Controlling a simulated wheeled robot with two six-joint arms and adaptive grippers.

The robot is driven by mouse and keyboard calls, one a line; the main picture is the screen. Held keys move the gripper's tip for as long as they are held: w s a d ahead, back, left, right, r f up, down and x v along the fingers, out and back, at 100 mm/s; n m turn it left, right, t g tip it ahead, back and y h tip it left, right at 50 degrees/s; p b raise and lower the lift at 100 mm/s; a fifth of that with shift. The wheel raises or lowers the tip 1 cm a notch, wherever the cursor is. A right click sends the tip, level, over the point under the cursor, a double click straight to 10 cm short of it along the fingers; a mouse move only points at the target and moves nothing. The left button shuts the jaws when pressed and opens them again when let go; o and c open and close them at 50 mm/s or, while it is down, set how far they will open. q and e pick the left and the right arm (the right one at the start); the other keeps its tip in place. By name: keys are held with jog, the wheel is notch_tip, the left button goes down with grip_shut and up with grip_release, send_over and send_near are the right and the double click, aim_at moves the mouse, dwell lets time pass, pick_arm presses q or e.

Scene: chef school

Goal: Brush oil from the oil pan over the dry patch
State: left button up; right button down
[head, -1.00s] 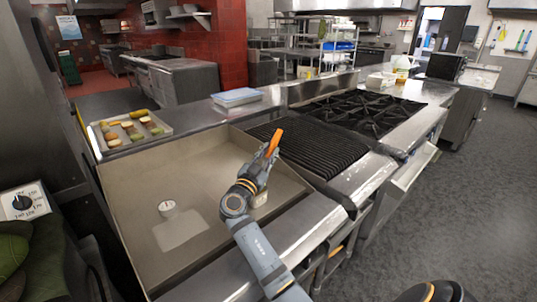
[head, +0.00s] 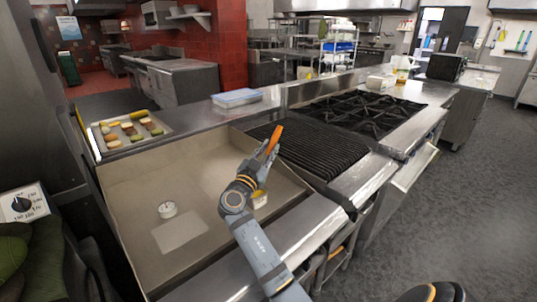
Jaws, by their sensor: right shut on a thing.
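My right gripper (head: 259,172) is shut on a brush with an orange handle (head: 274,139), which points up and slightly right. The brush's lower end is hidden behind the gripper. A small pale container with yellow in it, likely the oil pan (head: 261,200), is partly hidden just beside and below the gripper, on the right side of the griddle (head: 140,185). I cannot tell whether the bristles touch it. The dry patch (head: 180,232) is a pale four-sided area on the griddle, left of my right arm. My left gripper is out of view.
A small round white dial-like thing (head: 167,209) sits on the griddle near the patch. A tray of food pieces (head: 112,147) is at the back left. A ribbed grill (head: 315,150) and burners (head: 365,112) lie to the right. The griddle's left and back areas are clear.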

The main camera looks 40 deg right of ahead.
notch_tip(320, 180, up, 5)
jog(key=shift+r+p, duration=0.2)
jog(key=shift+p, duration=0.2)
dwell(0.4)
